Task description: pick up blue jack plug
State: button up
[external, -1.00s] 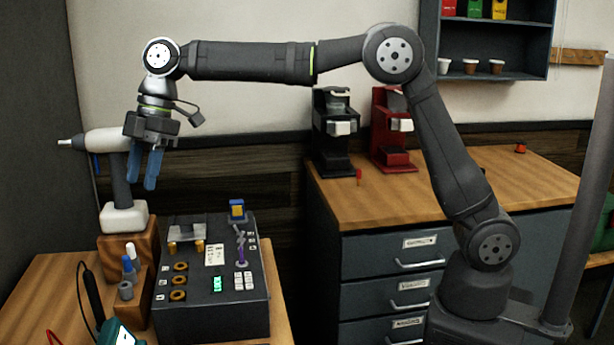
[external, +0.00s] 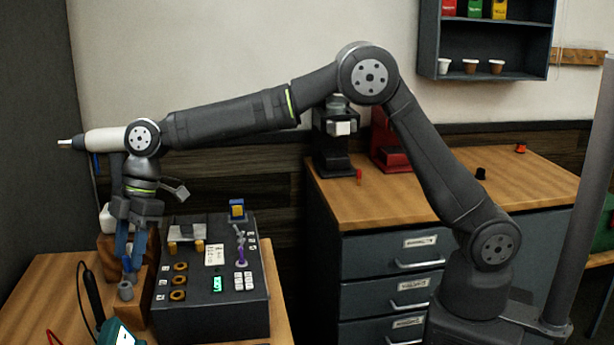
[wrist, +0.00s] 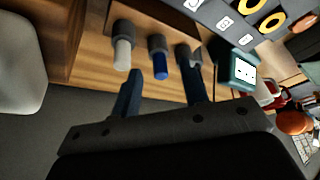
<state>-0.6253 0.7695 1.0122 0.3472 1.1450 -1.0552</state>
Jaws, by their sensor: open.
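The blue jack plug (wrist: 160,66) stands upright in a grey socket on the wooden holder, between a white plug (wrist: 122,54) and an empty-looking grey socket (wrist: 187,54). In the external view the blue plug (external: 127,264) is partly hidden by my fingers. My gripper (external: 129,264) points down with its blue fingers at the plug's height. In the wrist view my gripper (wrist: 165,70) is open, with one fingertip on each side of the blue plug. I see gaps there, and nothing is held.
The dark control box (external: 212,300) with knobs and keys stands just right of the holder. A teal meter (external: 119,333) and a black probe (external: 92,293) lie close in front.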

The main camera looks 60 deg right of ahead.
jog(key=shift+x, duration=0.75)
grip_shut()
jog(key=shift+r, duration=0.15)
